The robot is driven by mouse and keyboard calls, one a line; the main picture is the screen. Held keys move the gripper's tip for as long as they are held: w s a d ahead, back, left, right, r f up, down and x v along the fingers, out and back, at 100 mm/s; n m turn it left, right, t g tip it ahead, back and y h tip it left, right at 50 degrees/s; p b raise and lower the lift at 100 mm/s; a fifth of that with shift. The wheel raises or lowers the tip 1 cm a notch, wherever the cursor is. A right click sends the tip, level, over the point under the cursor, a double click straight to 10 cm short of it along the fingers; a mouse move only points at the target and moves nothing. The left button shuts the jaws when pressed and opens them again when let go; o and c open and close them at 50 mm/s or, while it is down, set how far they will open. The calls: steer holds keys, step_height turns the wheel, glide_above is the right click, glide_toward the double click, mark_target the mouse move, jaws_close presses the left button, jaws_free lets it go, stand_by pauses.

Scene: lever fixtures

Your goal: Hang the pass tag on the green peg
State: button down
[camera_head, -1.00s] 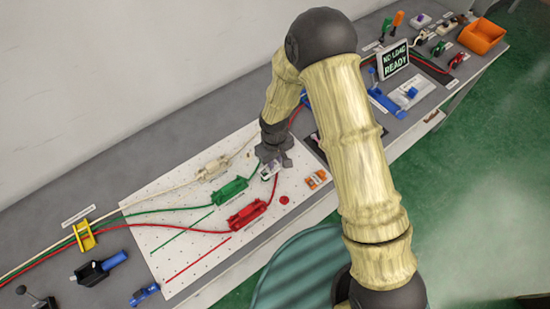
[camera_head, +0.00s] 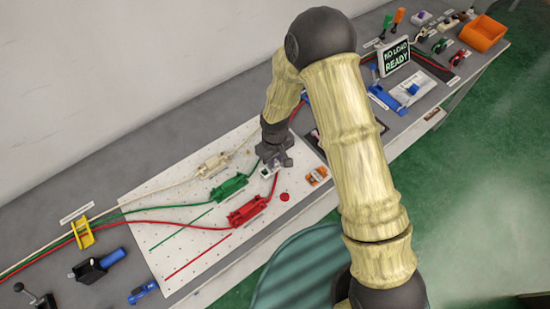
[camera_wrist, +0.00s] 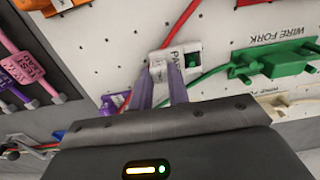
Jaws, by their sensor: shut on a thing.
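The white pass tag (camera_wrist: 167,67), printed "PAS" as far as it shows, is between the fingers of my gripper (camera_wrist: 168,82) in the wrist view. My gripper is shut on it, close to the white pegboard. The tag has a square window with something small and green (camera_wrist: 191,60) showing in it. This may be the green peg, but I cannot tell whether it passes through the window. In the head view, my gripper (camera_head: 271,166) is over the board's right part, with the tag (camera_head: 267,173) just below it, partly hidden.
The green wire fork block (camera_wrist: 280,59) is right of the tag, with a green wire running towards it. A red block (camera_head: 248,211) and a cream block (camera_head: 213,165) are also on the board (camera_head: 160,260). Pink tags (camera_wrist: 22,67) hang at the wrist view's left.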

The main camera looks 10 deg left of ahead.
steer(key=shift+w+f, duration=0.1)
steer(key=shift+f, duration=0.35)
steer(key=c, duration=0.8)
jaws_free()
steer(key=shift+o, duration=0.2)
steer(key=shift+a, duration=0.1)
steer(key=shift+c, duration=0.3)
